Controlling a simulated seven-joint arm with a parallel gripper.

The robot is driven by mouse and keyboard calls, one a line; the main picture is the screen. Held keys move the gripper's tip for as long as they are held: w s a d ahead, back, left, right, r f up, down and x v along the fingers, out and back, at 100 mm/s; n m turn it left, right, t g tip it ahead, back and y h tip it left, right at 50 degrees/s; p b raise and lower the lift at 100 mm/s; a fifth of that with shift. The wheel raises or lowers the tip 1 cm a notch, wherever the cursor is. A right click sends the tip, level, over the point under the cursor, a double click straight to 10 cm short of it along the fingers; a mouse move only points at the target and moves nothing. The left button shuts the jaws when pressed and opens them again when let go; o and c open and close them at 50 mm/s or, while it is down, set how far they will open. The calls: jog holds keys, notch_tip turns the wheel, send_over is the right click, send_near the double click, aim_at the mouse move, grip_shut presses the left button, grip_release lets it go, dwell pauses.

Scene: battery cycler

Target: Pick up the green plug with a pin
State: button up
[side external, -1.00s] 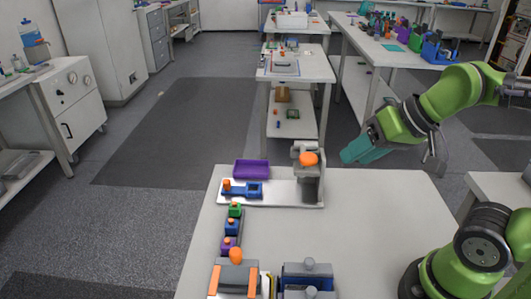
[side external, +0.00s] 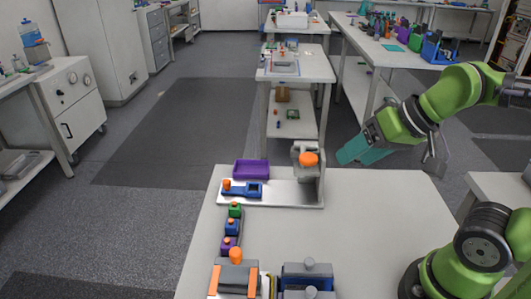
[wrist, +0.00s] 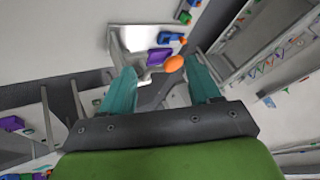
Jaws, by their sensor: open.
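The green plug (side external: 235,210) stands in the side view at the far end of a short row, with an orange pin on top. Small green and blue shapes lie at that view's top edge, too small to identify surely.
A grey stand with an orange knob (side external: 308,159) rises between my gripper and the plugs. A purple tray (side external: 251,169) and a blue fixture (side external: 241,189) lie left of it. Grey devices (side external: 308,280) stand at the front. The table's middle right (side external: 370,220) is clear.

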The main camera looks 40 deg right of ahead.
jog(key=w+a+f+n+g, duration=0.2)
jog(key=w+a+f+g, duration=0.1)
jog(key=w+a, duration=0.25)
jog(key=m+g+h, duration=0.1)
jog(key=m+h, duration=0.4)
jog(key=m, duration=0.2)
send_near(234, 203)
jog(key=x, duration=0.5)
jog(key=shift+s+f, duration=0.15)
jog(key=shift+f, duration=0.05)
jog(key=shift+x, duration=2.75)
jog(key=shift+r, duration=0.1)
jog(key=c, duration=1.1)
jog(key=shift+o, duration=0.2)
